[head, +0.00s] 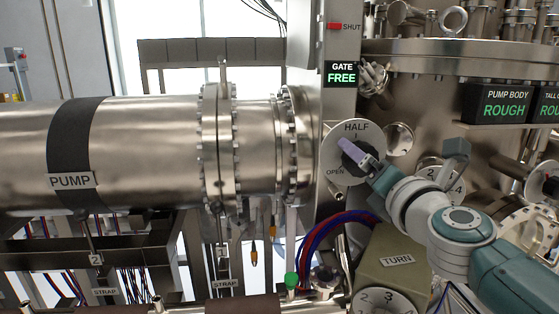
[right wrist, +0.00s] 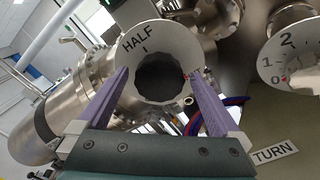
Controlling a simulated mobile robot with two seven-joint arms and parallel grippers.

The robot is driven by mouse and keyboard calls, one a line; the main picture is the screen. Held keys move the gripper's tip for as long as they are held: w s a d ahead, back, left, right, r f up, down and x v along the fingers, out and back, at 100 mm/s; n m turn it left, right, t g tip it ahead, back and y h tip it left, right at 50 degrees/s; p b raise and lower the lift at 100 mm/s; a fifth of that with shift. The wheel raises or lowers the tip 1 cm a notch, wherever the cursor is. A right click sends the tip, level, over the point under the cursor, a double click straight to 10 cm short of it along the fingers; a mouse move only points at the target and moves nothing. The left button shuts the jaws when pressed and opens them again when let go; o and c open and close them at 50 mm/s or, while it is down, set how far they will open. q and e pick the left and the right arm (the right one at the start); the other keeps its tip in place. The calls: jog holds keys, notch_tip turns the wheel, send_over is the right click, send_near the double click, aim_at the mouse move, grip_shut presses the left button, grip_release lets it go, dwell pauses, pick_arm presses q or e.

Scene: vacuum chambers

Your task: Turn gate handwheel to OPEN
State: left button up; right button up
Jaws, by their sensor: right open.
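The gate handwheel (head: 347,160) is a dark round knob at the centre of a pale dial plate (head: 338,140) marked HALF at the top and OPEN at the lower left. In the right wrist view, the dark knob (right wrist: 160,84) sits between the purple fingers of my right gripper (right wrist: 156,74). The fingers are apart, one on each side of the knob; I cannot tell whether they touch it. In the head view my right gripper (head: 361,150) reaches the dial from the lower right and partly hides the knob. My left gripper is not in view.
A sign (head: 342,73) above the dial reads GATE FREE, with a red SHUT marker (head: 334,26) higher up. A TURN box (head: 397,260) with a numbered dial stands below my right arm. A large PUMP cylinder (head: 130,150) fills the left. Red and blue cables (head: 325,235) hang below.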

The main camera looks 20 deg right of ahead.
jog(key=shift+w, duration=0.1)
jog(key=c, duration=1.3)
